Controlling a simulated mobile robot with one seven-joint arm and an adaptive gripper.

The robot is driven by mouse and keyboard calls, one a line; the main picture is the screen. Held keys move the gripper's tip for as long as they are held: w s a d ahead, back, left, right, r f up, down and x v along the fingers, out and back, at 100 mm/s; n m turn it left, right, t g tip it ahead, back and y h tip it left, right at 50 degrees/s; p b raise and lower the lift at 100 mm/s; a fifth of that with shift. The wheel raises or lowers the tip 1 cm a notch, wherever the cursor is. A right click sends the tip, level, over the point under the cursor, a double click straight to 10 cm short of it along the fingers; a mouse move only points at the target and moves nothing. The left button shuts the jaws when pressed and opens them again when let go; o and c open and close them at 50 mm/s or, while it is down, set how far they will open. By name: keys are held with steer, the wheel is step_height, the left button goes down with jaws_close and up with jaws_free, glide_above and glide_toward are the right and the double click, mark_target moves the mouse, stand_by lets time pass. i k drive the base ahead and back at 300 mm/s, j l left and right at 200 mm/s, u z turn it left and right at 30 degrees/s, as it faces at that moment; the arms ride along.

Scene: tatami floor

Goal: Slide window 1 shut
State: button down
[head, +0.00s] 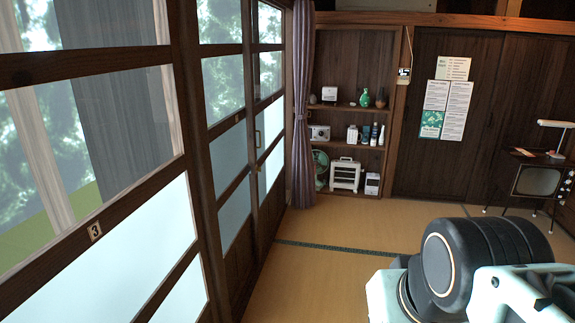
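A row of wood-framed sliding window panels with clear upper and frosted lower panes runs along the left in the head view. The nearest panel (155,190) bears a tag (94,231) reading 3. Farther panels (228,150) stand beyond it; their tags are too small to read, so I cannot tell which is window 1. A small upright metal handle (258,136) shows on a far panel. Whether any panel stands open is not clear. My gripper is out of view; only part of my arm shows at the lower right, apart from the windows.
A purple curtain (302,110) hangs at the far end of the windows. Shelves (346,147) with small items stand at the back. An old television (537,182) and a lamp (555,124) are at the right. The tatami floor (330,217) is clear between.

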mark_target(265, 120)
steer(key=i, duration=2.4)
steer(key=i+z, duration=0.1)
steer(key=i, duration=0.4)
steer(key=i+j+z, duration=0.15)
steer(key=i, duration=0.3)
